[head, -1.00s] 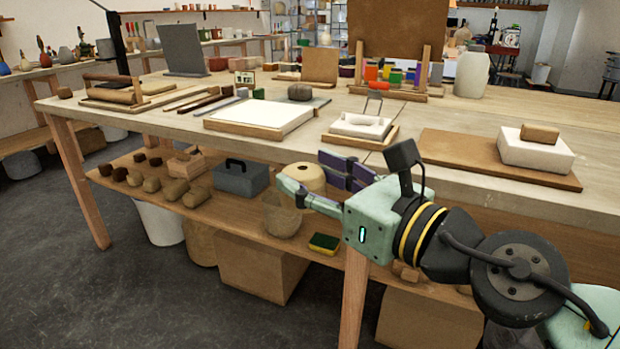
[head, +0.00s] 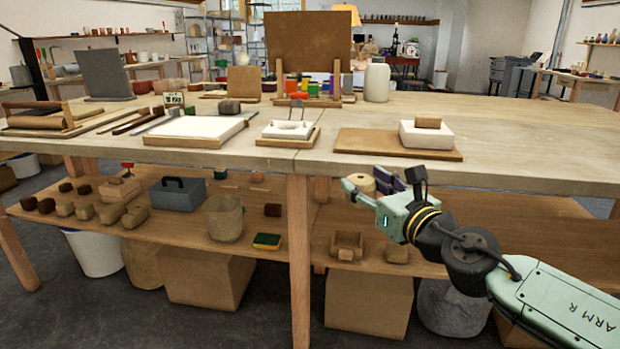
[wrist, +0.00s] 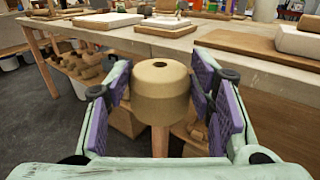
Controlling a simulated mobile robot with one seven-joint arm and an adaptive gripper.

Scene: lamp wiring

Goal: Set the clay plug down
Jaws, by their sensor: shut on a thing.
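The clay plug (wrist: 160,98) is a tan, rounded cylinder with a dark hole in its top. In the wrist view it sits upright between the purple pads of my gripper (wrist: 161,76), which is shut on it. In the head view the plug (head: 360,181) shows partly behind the fingers of my gripper (head: 372,188). It is held in front of the workbench (head: 530,150), around the height of the bench's front edge, with nothing seen touching it from below.
A brown board (head: 345,142) bears a white block (head: 445,134) with a brown piece on top. A white slab (head: 195,130) and a small white mould (head: 288,130) lie leftward. The bench's right part is clear. The lower shelf (head: 275,215) holds a toolbox (head: 178,194) and clay lumps.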

